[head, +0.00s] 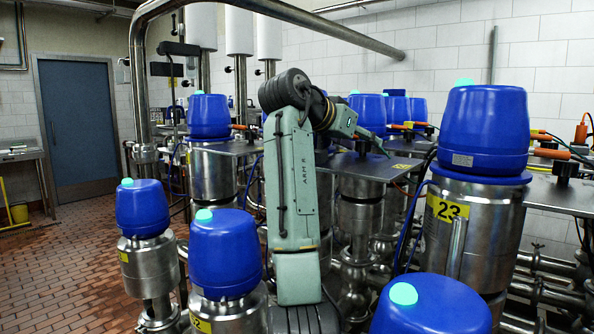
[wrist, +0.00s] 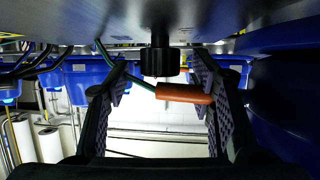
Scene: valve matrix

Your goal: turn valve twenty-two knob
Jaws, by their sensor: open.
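In the wrist view, which looks upside down, a black ribbed knob (wrist: 160,62) sits on a short stem against a grey metal plate (wrist: 110,18). An orange-handled connector (wrist: 184,93) with a green cable lies beside the knob. My gripper (wrist: 165,95) is open, with one ridged finger on each side of the knob and connector. I cannot tell if the fingers touch the knob. In the head view my gripper (head: 378,143) is over the middle metal plate (head: 372,170), small and partly hidden by my arm. No number twenty-two is readable.
A large blue-capped valve (head: 484,130) labelled 23 stands to the right of my arm. More blue-capped valves stand at the front (head: 224,252) and left (head: 143,208). A metal pipe (head: 330,37) crosses above my arm. Open tiled floor (head: 85,260) lies at the left.

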